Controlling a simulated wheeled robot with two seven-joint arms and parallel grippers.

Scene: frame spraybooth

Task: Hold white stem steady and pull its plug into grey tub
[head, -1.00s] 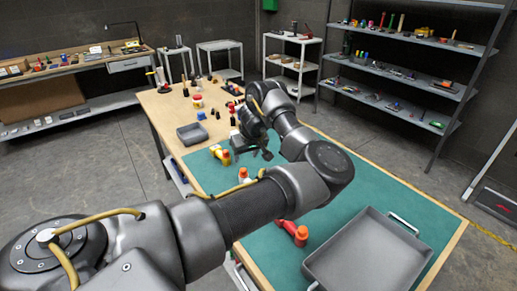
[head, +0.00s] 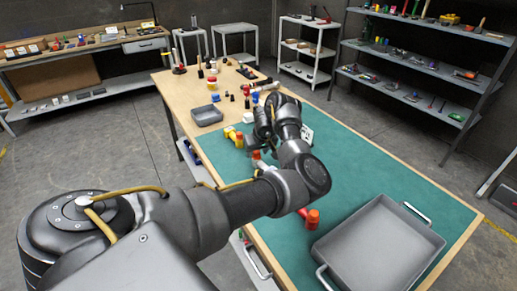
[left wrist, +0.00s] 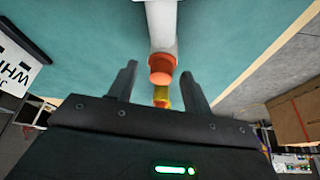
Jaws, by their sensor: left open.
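The white stem (left wrist: 162,25) with an orange-red plug (left wrist: 161,68) on its end shows at the top middle of the left wrist view. In the head view, its orange end (head: 257,155) peeks out above my arm and the rest is mostly hidden. My left gripper (left wrist: 160,85) is open, with its fingers on either side of the plug's line; I cannot tell that either touches it. In the head view, the gripper (head: 263,125) is over the mat, partly hidden by its wrist. A small grey tub (head: 207,115) sits at the table's left edge. My right gripper is not in view.
A yellow stem with an orange plug (head: 239,141) stands near the gripper. A red stem with an orange plug (head: 312,218) lies nearer, beside a large grey tray with handles (head: 375,250). A white label card (left wrist: 17,62) is close by.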

